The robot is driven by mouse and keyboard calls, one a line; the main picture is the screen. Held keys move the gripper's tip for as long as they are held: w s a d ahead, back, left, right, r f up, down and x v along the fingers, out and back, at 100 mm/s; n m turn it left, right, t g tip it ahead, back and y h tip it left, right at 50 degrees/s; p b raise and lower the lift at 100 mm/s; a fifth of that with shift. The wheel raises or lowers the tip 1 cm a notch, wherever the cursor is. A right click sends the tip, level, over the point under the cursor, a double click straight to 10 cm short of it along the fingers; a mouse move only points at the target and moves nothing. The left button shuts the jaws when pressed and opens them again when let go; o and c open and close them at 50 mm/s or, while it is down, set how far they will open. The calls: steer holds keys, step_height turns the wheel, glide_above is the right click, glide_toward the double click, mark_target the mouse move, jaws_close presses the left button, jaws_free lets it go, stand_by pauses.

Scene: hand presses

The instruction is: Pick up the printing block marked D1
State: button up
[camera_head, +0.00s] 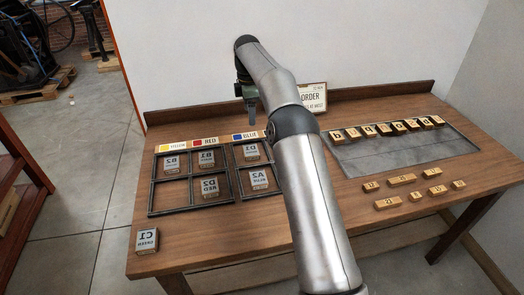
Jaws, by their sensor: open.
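The printing block marked D1 (251,153) lies in the upper compartment of the black divided tray's (236,180) blue section. Its grey top face and lettering show, with my arm close to its right. My gripper (250,113) points down above and behind that section, apart from the block, and appears empty. The small jaws are dark and hard to make out.
The same tray holds blocks A2 (259,178), B1 (206,157), B2 (171,162) and D2 (209,187). Block C1 (147,240) lies at the table's front left corner. Wooden letter blocks (402,180) and a grey plate (390,158) lie right. An order sign (313,97) stands behind.

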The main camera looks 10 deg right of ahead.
glide_above(251, 149)
steer(key=f, duration=1)
steer(key=shift+a+f, duration=0.1)
steer(key=shift+a, duration=0.1)
steer(key=shift+s+d+f, duration=0.1)
steer(key=shift+s+f, duration=0.05)
steer(key=shift+f, duration=2.9)
steer(key=shift+c, duration=0.3)
steer(key=c, duration=0.7)
